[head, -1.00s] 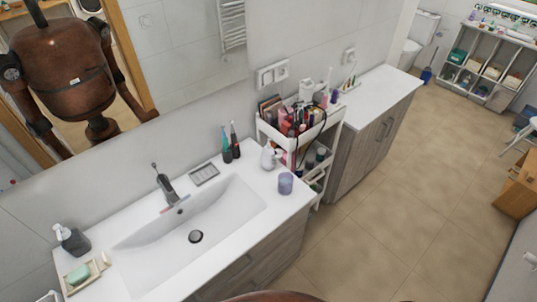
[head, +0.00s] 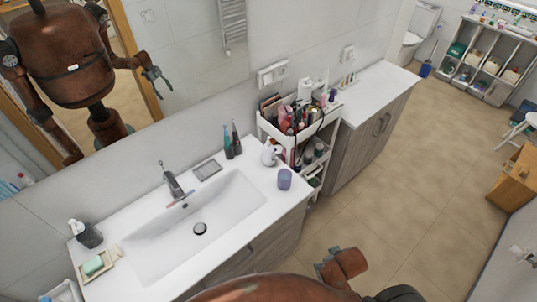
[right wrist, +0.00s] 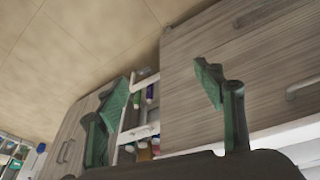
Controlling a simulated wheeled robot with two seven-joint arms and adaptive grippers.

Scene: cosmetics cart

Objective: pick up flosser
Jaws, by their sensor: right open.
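I cannot tell for sure which object is the flosser. A slim teal handheld device (head: 227,148) and a dark one (head: 236,142) stand upright by the wall, behind the sink's right end. A white appliance (head: 304,90) is among the items on the cart's top. My right gripper (right wrist: 160,88) shows in the right wrist view, open and empty, with its green-padded fingers wide apart. The cart (right wrist: 142,131) shows between and beyond the fingers, apart from them. My left gripper is not in view.
The sink counter (head: 262,238) holds a lilac cup (head: 284,179), a white pump bottle (head: 268,153), a dark soap dispenser (head: 87,234) and a soap dish (head: 96,264). The cart (head: 290,140) stands between this counter and another cabinet (head: 371,93). The tiled floor (head: 410,200) right of them is clear.

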